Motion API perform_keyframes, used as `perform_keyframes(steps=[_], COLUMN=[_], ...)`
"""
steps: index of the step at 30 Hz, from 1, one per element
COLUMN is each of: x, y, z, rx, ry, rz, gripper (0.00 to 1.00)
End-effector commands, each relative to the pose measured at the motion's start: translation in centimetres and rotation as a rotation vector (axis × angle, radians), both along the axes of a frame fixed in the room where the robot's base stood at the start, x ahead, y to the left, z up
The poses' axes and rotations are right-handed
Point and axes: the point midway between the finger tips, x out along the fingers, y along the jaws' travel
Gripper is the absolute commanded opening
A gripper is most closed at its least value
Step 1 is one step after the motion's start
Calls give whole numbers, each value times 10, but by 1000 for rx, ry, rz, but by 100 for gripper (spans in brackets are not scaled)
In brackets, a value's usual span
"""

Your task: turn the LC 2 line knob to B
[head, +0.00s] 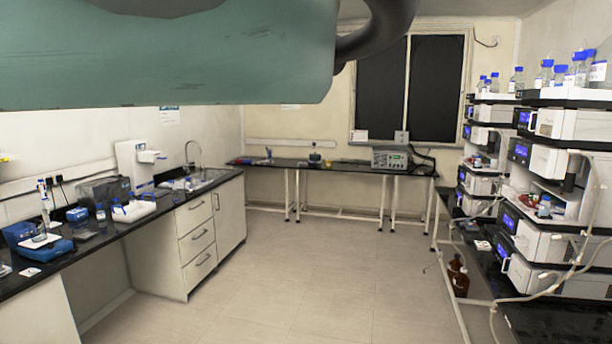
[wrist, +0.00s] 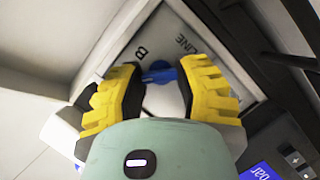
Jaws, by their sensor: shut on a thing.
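In the wrist view my gripper (wrist: 158,76), with yellow ribbed fingers and black pads, is shut on a blue knob (wrist: 159,71). The knob sits on a grey panel (wrist: 196,22), between the two fingertips. The panel carries the printed word LINE above the knob and a letter B up and left of it. The fingers and the gripper's body hide part of the panel and the knob's lower side. In the head view my gripper is out of sight, and I cannot tell which unit of the instrument stacks (head: 545,205) it holds.
A blue lit display (wrist: 262,171) is at the lower right of the wrist view, near my gripper. In the head view bottles (head: 577,70) stand on the stacks, and tubing hangs in front. A bench (head: 150,212) runs along the left; the floor (head: 300,275) between is clear.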

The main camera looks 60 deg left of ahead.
Motion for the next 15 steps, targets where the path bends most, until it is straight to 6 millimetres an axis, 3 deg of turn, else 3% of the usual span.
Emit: perform_keyframes(steps=[15], x=[1], y=[0], z=[0], rx=[75], ry=[-83], rz=[4], gripper=[0])
